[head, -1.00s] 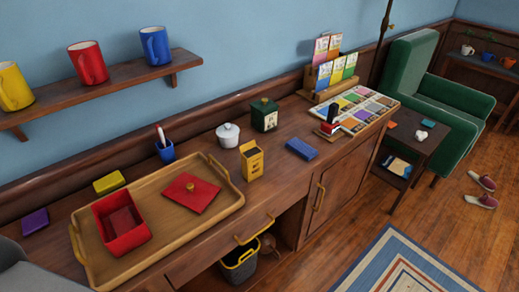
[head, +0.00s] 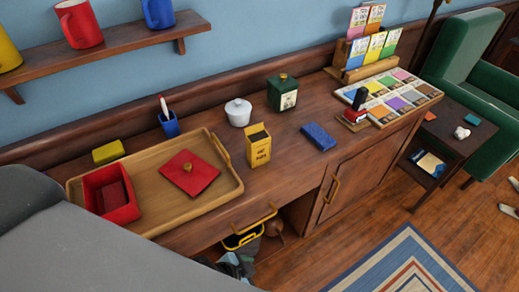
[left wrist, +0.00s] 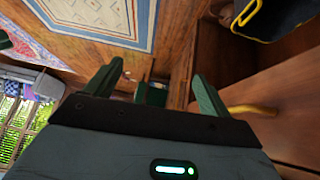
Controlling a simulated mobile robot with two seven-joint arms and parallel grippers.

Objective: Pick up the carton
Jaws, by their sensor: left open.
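The carton (head: 258,147), a small upright yellow box with dark print and an open top, stands on the wooden cabinet top, just right of the tray. My left arm comes in from the lower left in the head view. My left gripper (head: 236,266) is partly seen low in front of the cabinet, below the carton and near the bin. In the left wrist view the two green fingers of my left gripper (left wrist: 156,76) are apart with nothing between them. The carton is not seen in that view. My right gripper is not in view.
A wooden tray (head: 150,221) holds a red box (head: 112,198) and a red lid (head: 190,173). A white pot (head: 238,112), green canister (head: 282,93) and blue block (head: 318,137) stand around the carton. A yellow-rimmed bin (head: 243,240) sits below the drawer handle (head: 255,219).

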